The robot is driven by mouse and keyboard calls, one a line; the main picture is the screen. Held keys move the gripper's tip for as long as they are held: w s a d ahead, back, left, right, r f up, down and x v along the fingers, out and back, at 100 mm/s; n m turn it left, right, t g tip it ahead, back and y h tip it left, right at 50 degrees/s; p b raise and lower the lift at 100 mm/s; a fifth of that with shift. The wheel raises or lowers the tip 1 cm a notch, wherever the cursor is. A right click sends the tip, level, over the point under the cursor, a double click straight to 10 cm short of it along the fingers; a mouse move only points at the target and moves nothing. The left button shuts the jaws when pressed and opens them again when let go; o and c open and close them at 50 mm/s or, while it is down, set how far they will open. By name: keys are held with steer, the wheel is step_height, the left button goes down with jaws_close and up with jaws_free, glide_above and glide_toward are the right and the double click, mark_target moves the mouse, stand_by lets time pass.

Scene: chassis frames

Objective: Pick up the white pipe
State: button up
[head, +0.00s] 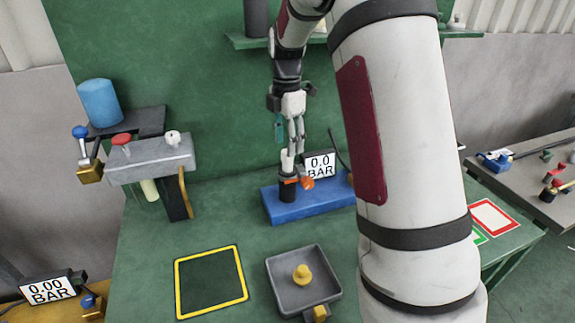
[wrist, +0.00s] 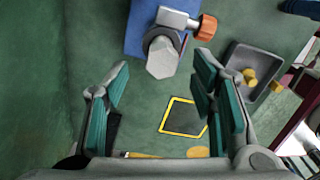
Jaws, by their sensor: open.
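The white pipe (head: 287,160) stands upright in a dark holder with an orange knob (head: 306,183), on a blue base on the green bench. My gripper (head: 290,145) hangs fingers down just above and around the pipe's top. In the wrist view my gripper (wrist: 160,80) is open, with its teal finger pads apart and nothing held. The pipe (wrist: 161,60) shows there end-on as a pale faceted end, in the gap between the fingertips. I cannot tell whether a finger touches it.
The blue base (head: 330,200) carries a 0.0 BAR display (head: 320,164) right of the pipe. A grey tray (head: 283,263) with a yellow knob and a yellow-outlined square (head: 237,262) lie in front. A green wall rises behind; a grey bracketed unit (head: 150,160) stands left.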

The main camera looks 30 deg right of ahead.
mark_target(287, 163)
steer(key=shift+s+f+p, duration=0.1)
steer(key=shift+f+p, duration=0.45)
steer(key=shift+f, duration=2.2)
jaws_close()
